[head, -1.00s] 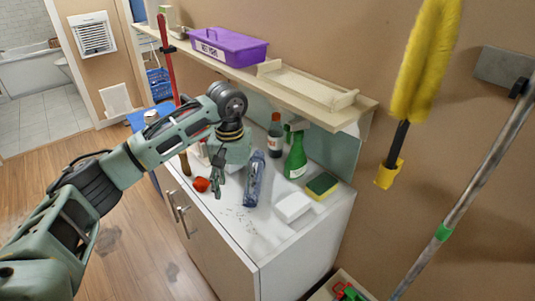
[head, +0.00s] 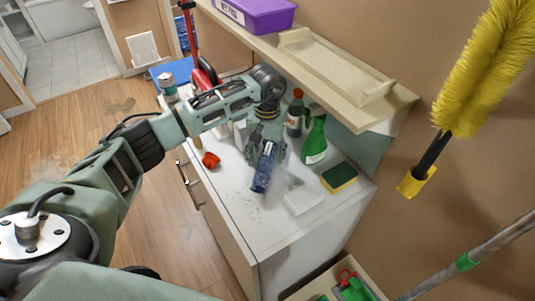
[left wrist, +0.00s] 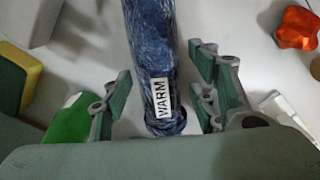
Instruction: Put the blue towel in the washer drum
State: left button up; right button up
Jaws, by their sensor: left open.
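A dark blue, mottled cylinder (head: 265,172) with a white label lies on the white cabinet top. In the left wrist view the blue cylinder (left wrist: 152,45) shows the word WARM on its label; I cannot tell if it is a rolled towel. My left gripper (head: 267,146) is at the cylinder's far end. In the left wrist view my left gripper (left wrist: 160,98) is open, with one finger on each side of the cylinder and gaps visible. No washer drum is in view. My right gripper is not in view.
On the cabinet top (head: 240,215) are a red-orange object (head: 211,160), a green spray bottle (head: 315,140), a dark bottle (head: 295,115), a sponge (head: 339,177) and a white block (head: 303,200). A shelf (head: 345,98) with a purple bin (head: 262,14) overhangs the back.

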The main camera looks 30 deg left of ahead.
pick_arm(q)
jog(key=shift+f, duration=0.4)
jog(key=c, duration=1.3)
grip_shut()
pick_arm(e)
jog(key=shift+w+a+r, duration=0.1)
pick_arm(q)
jog(key=shift+r, duration=0.2)
